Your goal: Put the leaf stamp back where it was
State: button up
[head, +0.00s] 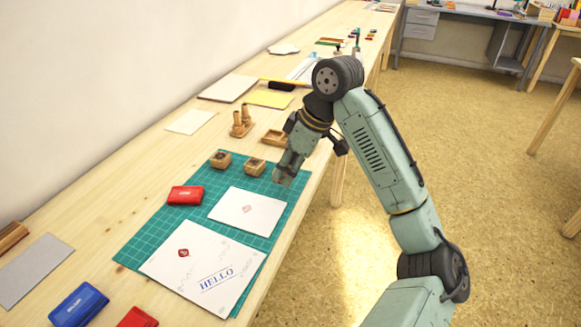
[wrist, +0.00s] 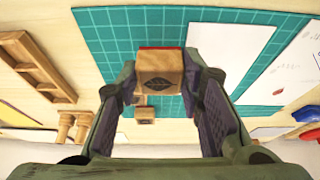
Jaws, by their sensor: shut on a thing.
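The leaf stamp (wrist: 158,80) is a small wooden block with a dark leaf mark, and a red strip shows along its upper edge in the wrist view. My gripper (wrist: 160,85) is shut on it, one finger on each side. In the head view my gripper (head: 284,177) is over the right edge of the green cutting mat (head: 160,232); the held stamp cannot be made out clearly there. Two wooden stamps sit on the mat, a left one (head: 220,160) and a right one (head: 254,166) close to my gripper. A wooden block (wrist: 145,112) shows beyond the held stamp.
Bare mat surrounds the stamps.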

jog(key=w, duration=0.3)
jog(key=shift+d, duration=0.2)
jog(key=shift+w+f+p, duration=0.2)
jog(key=shift+f+p, duration=0.1)
jog(key=shift+f, duration=0.65)
jog(key=shift+w+f+p, duration=0.15)
jog(key=shift+f+p, duration=0.1)
jog(key=shift+f, duration=0.7)
jog(key=shift+f, duration=0.15)
jog(key=o, duration=1)
jog(key=shift+c, duration=0.2)
jog(key=b+v, duration=0.1)
jog(key=v, duration=1.1)
jog(key=shift+s, duration=0.1)
